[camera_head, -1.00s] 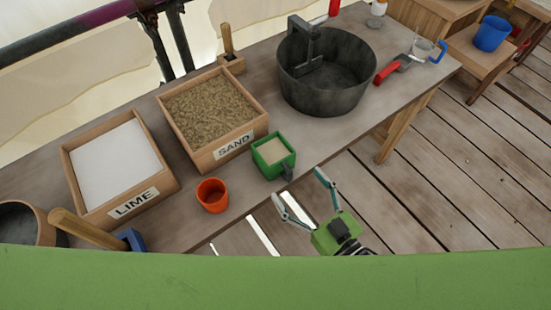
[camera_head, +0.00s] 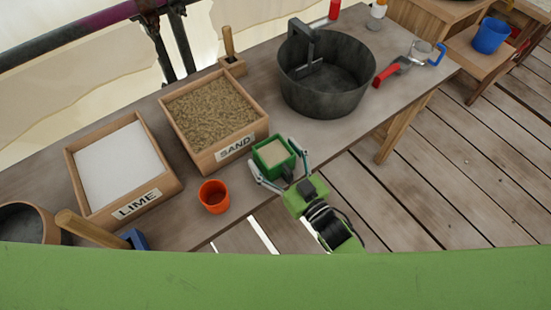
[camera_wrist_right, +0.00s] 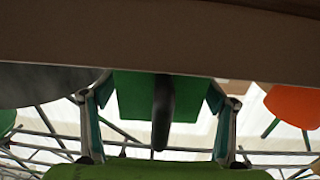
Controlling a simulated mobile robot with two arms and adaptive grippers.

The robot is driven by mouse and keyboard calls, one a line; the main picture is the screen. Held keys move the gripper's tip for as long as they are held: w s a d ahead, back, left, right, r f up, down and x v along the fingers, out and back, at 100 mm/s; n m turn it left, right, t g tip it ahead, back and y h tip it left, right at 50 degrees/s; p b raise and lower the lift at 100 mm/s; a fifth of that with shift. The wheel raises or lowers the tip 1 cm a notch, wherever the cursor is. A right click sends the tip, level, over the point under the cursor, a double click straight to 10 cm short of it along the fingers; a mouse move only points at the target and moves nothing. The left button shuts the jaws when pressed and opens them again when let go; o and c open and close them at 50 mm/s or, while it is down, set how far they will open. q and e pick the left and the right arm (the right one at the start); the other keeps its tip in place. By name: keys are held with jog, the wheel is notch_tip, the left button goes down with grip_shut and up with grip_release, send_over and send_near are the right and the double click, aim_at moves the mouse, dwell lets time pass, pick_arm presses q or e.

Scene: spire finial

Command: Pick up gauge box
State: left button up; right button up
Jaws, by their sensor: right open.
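The gauge box, a green box with sand-coloured contents and a dark handle, stands near the table's front edge in the head view (camera_head: 272,155). My right gripper (camera_head: 279,166) is open, with one finger on each side of the box. In the right wrist view, the green box (camera_wrist_right: 135,97) and its dark handle (camera_wrist_right: 163,112) sit between the two spread fingers. I cannot tell whether the fingers touch the box. My left gripper is not in view.
The sand box (camera_head: 196,152) stands just behind the gauge box. An orange cup (camera_head: 214,197) is to its left, and the lime box (camera_head: 165,182) is farther left. A dark bucket (camera_head: 340,100) stands to the right. Bare table (camera_head: 330,131) lies between.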

jog(key=c, duration=1.3)
jog(key=shift+o, duration=0.2)
jog(key=shift+r, duration=0.1)
